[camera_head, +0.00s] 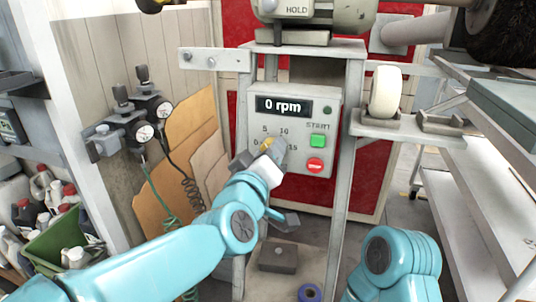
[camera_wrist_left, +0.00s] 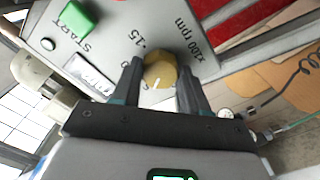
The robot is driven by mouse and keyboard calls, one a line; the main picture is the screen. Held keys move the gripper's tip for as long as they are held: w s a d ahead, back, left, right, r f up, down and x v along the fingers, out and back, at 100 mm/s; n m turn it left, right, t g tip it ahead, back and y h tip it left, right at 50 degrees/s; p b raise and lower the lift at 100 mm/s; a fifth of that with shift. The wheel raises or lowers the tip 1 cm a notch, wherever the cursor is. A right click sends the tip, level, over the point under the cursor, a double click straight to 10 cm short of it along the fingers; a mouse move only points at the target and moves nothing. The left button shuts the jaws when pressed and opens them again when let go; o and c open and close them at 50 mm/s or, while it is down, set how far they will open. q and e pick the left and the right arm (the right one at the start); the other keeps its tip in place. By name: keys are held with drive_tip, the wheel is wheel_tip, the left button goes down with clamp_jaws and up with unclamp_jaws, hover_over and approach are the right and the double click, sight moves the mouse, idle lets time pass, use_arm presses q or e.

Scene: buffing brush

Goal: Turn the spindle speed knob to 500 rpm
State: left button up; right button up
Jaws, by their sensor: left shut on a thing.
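The grey control panel (camera_head: 328,98) carries a display (camera_head: 283,106) that reads 0 rpm. Below it is the yellow spindle speed knob (camera_head: 266,144), with scale numbers 5, 10 and 15 around it. My left gripper (camera_head: 269,152) is at the knob and partly covers it and the dial. In the left wrist view the left gripper (camera_wrist_left: 158,82) has one finger on each side of the knob (camera_wrist_left: 160,66) and is shut on it. A white pointer line shows on the knob's near face; the number it points to is hidden. My right gripper is out of view; only its arm shows at lower right.
A green START button (camera_head: 317,141) and a red stop button (camera_head: 315,166) sit right of the dial. A white buffing wheel (camera_head: 385,92) stands on a shelf to the right. Gauges with hoses (camera_head: 144,133) hang on the left wall.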

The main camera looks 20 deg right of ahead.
use_arm(q)
drive_tip(key=o, duration=1.1)
drive_tip(key=shift+c, duration=0.2)
drive_tip(key=shift+s, duration=0.1)
drive_tip(key=p+v, duration=0.1)
drive_tip(key=v, duration=1.5)
drive_tip(key=shift+p, duration=0.35)
drive_tip(key=shift+a, duration=0.15)
